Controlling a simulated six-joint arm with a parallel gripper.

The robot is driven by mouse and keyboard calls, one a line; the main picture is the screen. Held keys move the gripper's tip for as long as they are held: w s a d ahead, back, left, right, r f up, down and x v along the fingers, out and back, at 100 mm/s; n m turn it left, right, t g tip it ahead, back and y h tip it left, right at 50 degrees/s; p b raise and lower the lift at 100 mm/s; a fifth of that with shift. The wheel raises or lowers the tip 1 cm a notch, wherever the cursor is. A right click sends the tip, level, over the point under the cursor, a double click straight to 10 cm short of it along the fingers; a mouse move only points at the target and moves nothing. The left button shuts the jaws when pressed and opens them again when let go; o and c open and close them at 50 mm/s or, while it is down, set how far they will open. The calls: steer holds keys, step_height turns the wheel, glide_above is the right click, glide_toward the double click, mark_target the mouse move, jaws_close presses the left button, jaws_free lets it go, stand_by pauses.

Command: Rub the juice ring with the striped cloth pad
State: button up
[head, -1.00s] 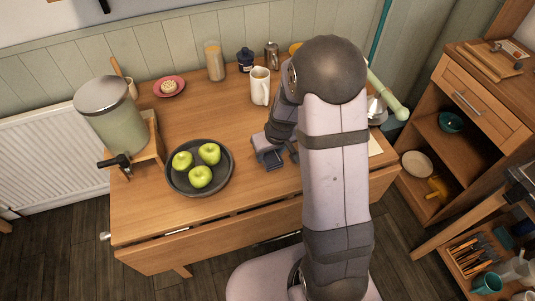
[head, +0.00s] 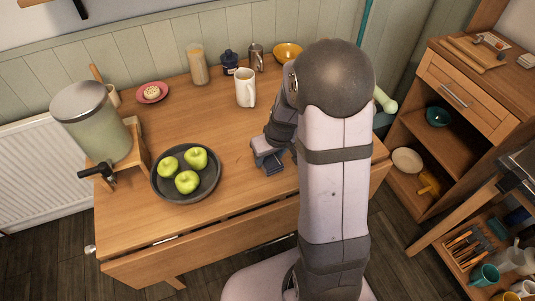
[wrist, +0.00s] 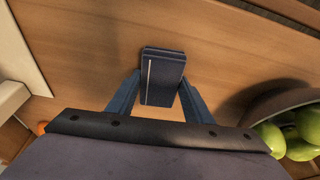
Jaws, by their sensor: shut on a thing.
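The striped cloth pad (wrist: 162,66) is a dark blue block with a thin pale stripe, seen between my two fingers in the wrist view. My gripper (wrist: 160,80) is shut on it. In the head view my gripper (head: 273,163) is low over the front middle of the wooden table, right of the dark plate. Whether the pad touches the wood is hard to tell. I cannot make out the juice ring in either view; my arm and the pad hide part of the tabletop.
The dark plate (head: 213,189) with green apples lies left of my gripper. A white mug (head: 246,91) stands behind it. A green dispenser (head: 97,120) is at the far left, and a yellow bowl (head: 288,51) at the back. Bare wood lies between mug and plate.

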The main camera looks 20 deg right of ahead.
mark_target(248, 170)
steer(key=shift+s, duration=0.2)
steer(key=shift+a, duration=0.15)
steer(key=shift+a+p, duration=0.5)
steer(key=shift+a, duration=0.4)
steer(key=shift+s+a+f, duration=0.1)
steer(key=shift+a+f, duration=0.05)
steer(key=shift+a, duration=0.5)
steer(key=shift+s+a+p, duration=0.15)
steer(key=shift+a+p, duration=0.75)
steer(key=shift+p, duration=0.05)
steer(key=shift+a+p, duration=0.55)
steer(key=shift+a, duration=0.2)
